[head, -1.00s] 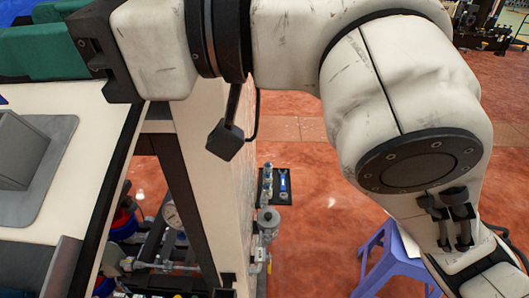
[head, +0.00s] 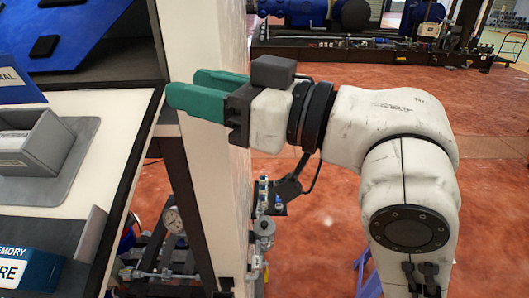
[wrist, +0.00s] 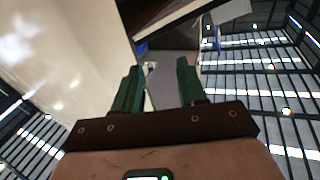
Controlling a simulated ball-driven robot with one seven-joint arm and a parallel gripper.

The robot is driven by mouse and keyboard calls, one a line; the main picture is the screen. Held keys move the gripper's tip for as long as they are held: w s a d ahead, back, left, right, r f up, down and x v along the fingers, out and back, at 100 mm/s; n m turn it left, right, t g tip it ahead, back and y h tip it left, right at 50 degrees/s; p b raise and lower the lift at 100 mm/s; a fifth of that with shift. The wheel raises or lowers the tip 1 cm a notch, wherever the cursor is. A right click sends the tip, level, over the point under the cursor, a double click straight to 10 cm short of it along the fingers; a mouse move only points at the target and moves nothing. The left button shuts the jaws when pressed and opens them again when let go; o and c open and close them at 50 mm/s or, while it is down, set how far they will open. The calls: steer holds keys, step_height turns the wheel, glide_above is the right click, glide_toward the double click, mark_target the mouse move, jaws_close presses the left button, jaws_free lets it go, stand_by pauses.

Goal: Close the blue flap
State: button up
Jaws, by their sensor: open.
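A blue panel (head: 75,32) with dark rectangular pads is slanted inside the dispenser at the upper left of the head view. It may be the blue flap; its edges run out of the picture, so I cannot tell how far open it is. My gripper (head: 184,87) has two green fingers, spread apart and empty, pointing left by the dispenser's pale side wall, right of the blue panel. In the wrist view the fingers (wrist: 159,66) also stand apart with nothing between them. A small blue patch shows beyond them there, too small to identify.
The pale side wall (head: 205,180) stands close to my fingers. A grey bin (head: 35,140) sits on the white shelf, with a blue box (head: 28,268) below. Pipes and a gauge (head: 172,218) are under the shelf.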

steer(key=w+d+f+m+t+h, duration=0.1)
steer(key=w+d+f+m+h, duration=0.1)
steer(key=f, duration=0.3)
steer(key=w+d+f+m+t+h, duration=0.2)
steer(key=d+f+m, duration=0.1)
steer(key=d+f, duration=0.2)
steer(key=shift+f+t, duration=0.3)
steer(key=shift+f, duration=0.25)
steer(key=shift+a, duration=0.1)
steer(key=n+g+y+p, duration=0.4)
steer(key=n+g+y, duration=0.1)
steer(key=n+g, duration=0.7)
glide_toward(18, 84)
step_height(18, 84, up, 3)
steer(key=t, duration=0.1)
steer(key=a+p, duration=0.1)
steer(key=a, duration=0.4)
steer(key=a+p, duration=0.1)
steer(key=a, duration=0.4)
steer(key=shift+w+a+f+p, duration=0.15)
steer(key=shift+a+f+p, duration=0.1)
steer(key=shift+p, duration=0.15)
steer(key=shift+d, duration=0.1)
jaws_close()
